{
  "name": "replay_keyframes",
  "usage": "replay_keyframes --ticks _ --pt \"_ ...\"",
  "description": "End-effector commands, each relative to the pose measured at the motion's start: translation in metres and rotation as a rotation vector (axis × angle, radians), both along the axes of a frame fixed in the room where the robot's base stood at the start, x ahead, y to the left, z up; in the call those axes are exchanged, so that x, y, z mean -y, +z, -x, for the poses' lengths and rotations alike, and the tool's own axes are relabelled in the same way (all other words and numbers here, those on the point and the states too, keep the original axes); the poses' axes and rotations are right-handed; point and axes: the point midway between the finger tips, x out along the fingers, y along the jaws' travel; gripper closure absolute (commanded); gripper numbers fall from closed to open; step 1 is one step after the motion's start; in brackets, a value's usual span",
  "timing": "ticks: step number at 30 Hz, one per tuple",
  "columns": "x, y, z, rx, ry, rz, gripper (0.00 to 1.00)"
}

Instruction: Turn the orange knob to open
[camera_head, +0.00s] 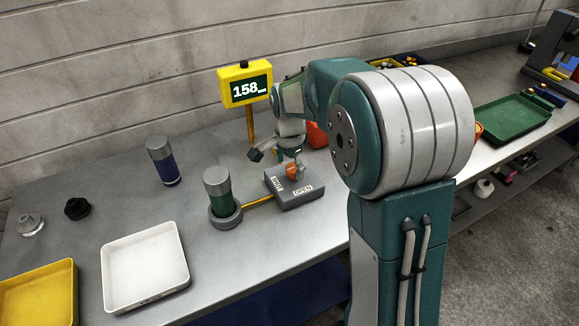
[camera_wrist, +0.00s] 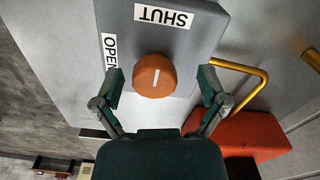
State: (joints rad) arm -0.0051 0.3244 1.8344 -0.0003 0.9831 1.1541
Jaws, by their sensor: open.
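The orange knob (camera_head: 292,170) sits on a grey box (camera_head: 300,197) on the bench. In the wrist view the knob (camera_wrist: 154,76) is round with a white line that points towards the SHUT label (camera_wrist: 166,16). The OPEN label (camera_wrist: 110,52) is on the box's left side in that view. My gripper (camera_wrist: 160,84) is open, with one finger on each side of the knob and a visible gap on both sides. In the head view my gripper (camera_head: 290,158) is just above the knob, and its fingers are partly hidden.
A green cylinder (camera_head: 217,187) stands in a grey ring, joined to the box by a yellow pipe (camera_head: 257,201). A yellow display (camera_head: 247,84) reads 158. A blue cylinder (camera_head: 162,161), a white tray (camera_head: 145,264) and a red-orange object (camera_wrist: 250,136) are nearby.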

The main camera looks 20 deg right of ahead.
Motion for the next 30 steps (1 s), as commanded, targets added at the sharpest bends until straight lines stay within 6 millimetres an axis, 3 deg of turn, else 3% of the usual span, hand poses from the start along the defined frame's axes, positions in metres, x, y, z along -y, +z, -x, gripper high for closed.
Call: replay_keyframes --ticks 8,9,14,15,30 --pt "0.0036 -0.0032 0.0001 0.001 -0.002 -0.003 0.07" --pt "0.0026 -0.0032 0.0001 0.001 -0.002 -0.002 0.12" --pt "0.0001 -0.0031 0.0000 0.000 -0.001 0.000 0.83" --pt "-0.0003 -0.0032 0.0002 0.000 -0.001 0.000 0.89" --pt "-0.0021 -0.0039 0.0005 -0.003 0.014 -0.003 0.89"
